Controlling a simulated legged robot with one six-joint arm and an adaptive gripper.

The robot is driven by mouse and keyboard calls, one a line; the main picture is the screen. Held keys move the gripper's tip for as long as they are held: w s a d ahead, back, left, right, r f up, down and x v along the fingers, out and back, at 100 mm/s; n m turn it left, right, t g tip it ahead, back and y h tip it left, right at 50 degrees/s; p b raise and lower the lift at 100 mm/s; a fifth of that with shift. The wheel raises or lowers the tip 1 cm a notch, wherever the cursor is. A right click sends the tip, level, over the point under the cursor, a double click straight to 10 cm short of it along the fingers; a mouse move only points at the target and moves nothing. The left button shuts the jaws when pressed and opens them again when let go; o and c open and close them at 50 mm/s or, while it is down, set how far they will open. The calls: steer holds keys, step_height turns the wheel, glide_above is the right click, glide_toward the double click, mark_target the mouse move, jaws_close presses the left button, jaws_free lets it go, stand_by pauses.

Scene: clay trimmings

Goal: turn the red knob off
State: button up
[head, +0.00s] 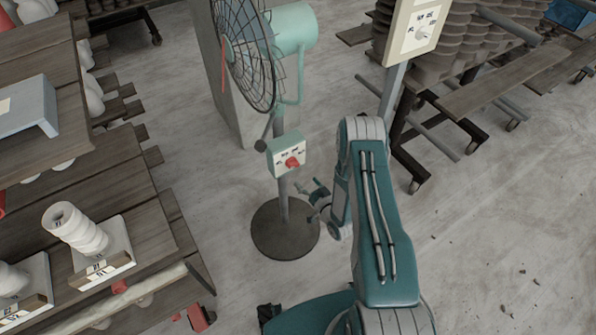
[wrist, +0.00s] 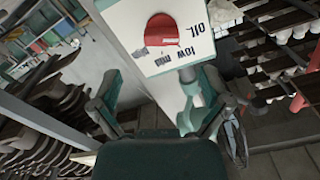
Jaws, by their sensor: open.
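The red knob (head: 292,163) is on the front of a small teal and white control box on the stand of a floor fan (head: 245,45). In the wrist view the red knob (wrist: 163,29) sits at the top of the white panel (wrist: 190,60), whose labels, including "low", appear upside down. My gripper (head: 318,190) is just right of and below the box in the head view. In the wrist view my gripper (wrist: 152,80) has its two fingers spread, with nothing between them; the knob lies beyond the fingertips. The knob's pointing direction is hard to tell.
The fan's round dark base (head: 285,232) stands on the pale floor. Another control panel (head: 415,28) on a post stands at the upper right, near wheeled racks. Wooden shelves (head: 150,215) with white pieces fill the left. The lower right floor is clear apart from small scraps.

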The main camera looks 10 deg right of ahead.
steer(key=v, duration=0.4)
steer(key=shift+s, duration=0.1)
stand_by(0.3)
steer(key=w+r+n+g+h, duration=0.1)
steer(key=w+r+n+g, duration=0.1)
steer(key=w+r, duration=0.55)
step_height(320, 180, up, 22)
steer(key=s+d+g+h, duration=0.2)
steer(key=g+h, duration=0.2)
steer(key=h, duration=0.1)
steer(key=s+a+r+g, duration=0.2)
steer(key=s+r, duration=0.2)
steer(key=s, duration=0.6)
steer(key=s+a+r+g, duration=0.1)
steer(key=s+r, duration=0.4)
steer(key=s, duration=0.5)
steer(key=s+a+r+m+g, duration=0.1)
steer(key=s+r, duration=0.4)
steer(key=s, duration=0.5)
steer(key=shift+s+a+g, duration=0.2)
steer(key=shift+a+g, duration=0.6)
steer(key=shift+a, duration=0.1)
